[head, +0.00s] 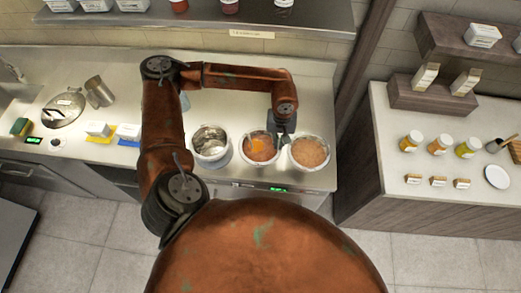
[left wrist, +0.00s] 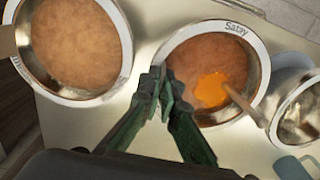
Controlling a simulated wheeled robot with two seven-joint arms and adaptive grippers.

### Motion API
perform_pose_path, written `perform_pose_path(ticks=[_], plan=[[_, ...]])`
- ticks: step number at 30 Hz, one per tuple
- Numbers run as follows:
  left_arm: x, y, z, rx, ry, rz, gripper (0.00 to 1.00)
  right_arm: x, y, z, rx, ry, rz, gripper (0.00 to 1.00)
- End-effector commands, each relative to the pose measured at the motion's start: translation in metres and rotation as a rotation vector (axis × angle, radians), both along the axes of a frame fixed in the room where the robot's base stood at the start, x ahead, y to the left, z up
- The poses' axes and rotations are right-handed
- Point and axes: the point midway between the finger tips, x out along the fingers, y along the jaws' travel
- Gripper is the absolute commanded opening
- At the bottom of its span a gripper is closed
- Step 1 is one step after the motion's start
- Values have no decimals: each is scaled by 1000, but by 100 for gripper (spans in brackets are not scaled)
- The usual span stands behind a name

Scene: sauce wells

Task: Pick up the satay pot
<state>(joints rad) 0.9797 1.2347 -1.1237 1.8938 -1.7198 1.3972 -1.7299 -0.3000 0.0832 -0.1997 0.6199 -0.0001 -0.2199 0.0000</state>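The satay pot (head: 259,158) is the middle of three round metal pots at the counter's front edge. It holds brown sauce with an orange patch. In the left wrist view the satay pot (left wrist: 190,62) has a white rim labelled "Satay", and a wooden handle leans in it. My left gripper (head: 284,136) points down at its right rim in the head view. In the left wrist view the left gripper (left wrist: 162,82) has its fingers drawn together with the rim between the tips. The pot looks level with its neighbours. My right gripper is not in view.
A pot of paler sauce (head: 309,153) stands close on the right, and a pale metal pot (head: 211,145) close on the left. A cloche-like lid (head: 66,107) and boxes lie further left. A side counter (head: 398,189) with jars is at the right, across a gap.

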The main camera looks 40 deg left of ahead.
Motion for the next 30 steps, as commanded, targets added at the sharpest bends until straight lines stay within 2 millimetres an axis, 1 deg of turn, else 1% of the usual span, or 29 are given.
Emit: perform_pose_path(ticks=[12,22,26,30], plan=[[0,0,0,0,0,0,0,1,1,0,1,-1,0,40],[1,0,3,-1,-3,0,0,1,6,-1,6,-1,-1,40],[1,-1,10,-2,-4,0,0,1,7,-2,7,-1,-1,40],[2,0,25,0,-5,0,0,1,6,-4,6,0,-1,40]])
